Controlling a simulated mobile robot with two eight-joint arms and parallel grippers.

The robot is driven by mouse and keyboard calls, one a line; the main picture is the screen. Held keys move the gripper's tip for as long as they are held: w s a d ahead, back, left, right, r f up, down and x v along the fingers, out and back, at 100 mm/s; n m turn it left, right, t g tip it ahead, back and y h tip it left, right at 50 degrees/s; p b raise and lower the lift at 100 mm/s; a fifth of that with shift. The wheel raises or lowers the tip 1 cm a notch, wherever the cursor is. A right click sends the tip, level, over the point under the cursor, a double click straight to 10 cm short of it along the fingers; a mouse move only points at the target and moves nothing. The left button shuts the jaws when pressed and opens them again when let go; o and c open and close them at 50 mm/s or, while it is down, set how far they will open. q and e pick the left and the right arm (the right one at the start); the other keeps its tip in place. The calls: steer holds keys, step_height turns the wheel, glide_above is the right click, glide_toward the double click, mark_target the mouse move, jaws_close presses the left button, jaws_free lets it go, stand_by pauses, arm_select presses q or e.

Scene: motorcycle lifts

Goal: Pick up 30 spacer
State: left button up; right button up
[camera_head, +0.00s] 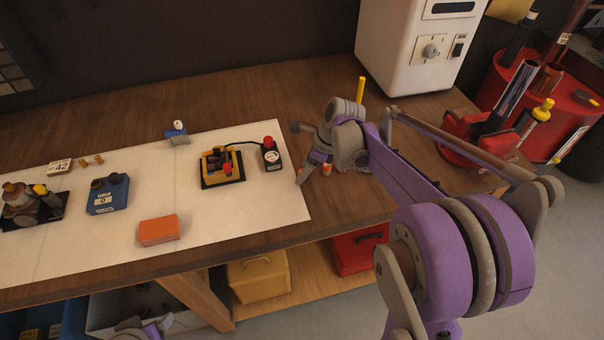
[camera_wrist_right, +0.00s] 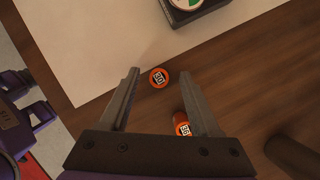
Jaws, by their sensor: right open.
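Two small orange cylinders with white number labels stand on the brown bench top near the mat's edge. In the right wrist view, one orange spacer (camera_wrist_right: 159,77) lies between and just beyond the fingertips; its label seems to read 30. The other orange spacer (camera_wrist_right: 181,124) is nearer the palm, partly hidden by the right-hand finger, its label hard to read. In the head view an orange spacer (camera_head: 327,169) shows beside the gripper. My right gripper (camera_head: 299,155) is open and empty above the bench, pointing down. A part of my left arm shows at the bottom edge; its jaws are unclear.
A white mat (camera_head: 240,215) holds a yellow-and-black fixture (camera_head: 221,167), a black gauge with red knob (camera_head: 270,154), an orange block (camera_head: 158,231) and a blue unit (camera_head: 107,194). A white machine (camera_head: 415,50) and a red holder (camera_head: 470,140) stand right.

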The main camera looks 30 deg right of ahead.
steer(key=shift+s, duration=0.1)
steer(key=shift+c, duration=0.2)
jaws_close()
